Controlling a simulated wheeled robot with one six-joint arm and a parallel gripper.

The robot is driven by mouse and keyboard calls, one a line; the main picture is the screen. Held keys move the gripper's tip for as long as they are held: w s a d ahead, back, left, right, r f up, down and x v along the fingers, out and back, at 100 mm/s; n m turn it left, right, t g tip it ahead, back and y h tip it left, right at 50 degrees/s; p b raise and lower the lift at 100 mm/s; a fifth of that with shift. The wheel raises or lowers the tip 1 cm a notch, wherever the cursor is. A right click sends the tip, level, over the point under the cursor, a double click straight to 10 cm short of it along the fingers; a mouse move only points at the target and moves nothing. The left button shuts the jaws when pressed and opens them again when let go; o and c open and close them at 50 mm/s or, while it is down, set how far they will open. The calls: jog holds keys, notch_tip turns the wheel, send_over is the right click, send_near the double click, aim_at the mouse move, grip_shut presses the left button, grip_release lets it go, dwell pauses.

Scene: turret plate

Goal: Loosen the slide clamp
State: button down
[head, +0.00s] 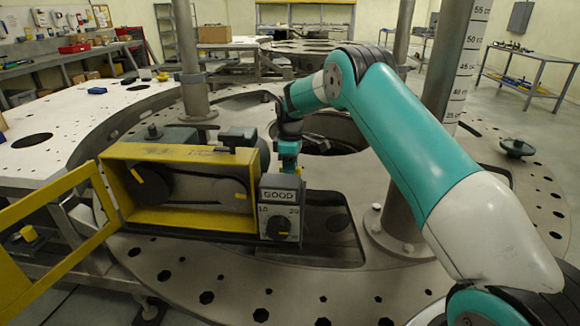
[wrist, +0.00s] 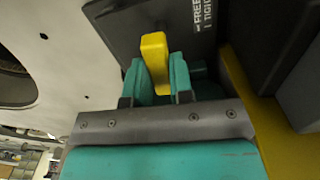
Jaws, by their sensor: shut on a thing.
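The slide clamp shows in the wrist view as a yellow lever (wrist: 154,48) on a dark plate (wrist: 118,22) with lettering that reads FREE and partly TIGHT. My gripper (wrist: 159,76) has its two teal fingers shut on the lever, one on each side. In the head view my gripper (head: 289,158) reaches down behind the grey gauge box (head: 280,196) marked GOOD, with a dial below. The lever and fingertips are hidden there.
A yellow-framed housing (head: 180,153) with dark wheels stands left of the gauge box, its yellow door frame (head: 62,225) swung open. A round perforated plate (head: 235,285) lies beneath. Upright grey posts (head: 192,75) stand at left and right.

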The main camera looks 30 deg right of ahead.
jog(key=shift+w+r+n, duration=0.15)
jog(key=shift+r+n, duration=0.05)
jog(key=shift+n, duration=0.4)
jog(key=c, duration=1)
grip_release()
jog(key=shift+f, duration=0.1)
notch_tip(320, 180, up, 17)
jog(key=b, duration=0.2)
jog(key=shift+r, duration=0.2)
jog(key=shift+a, duration=0.1)
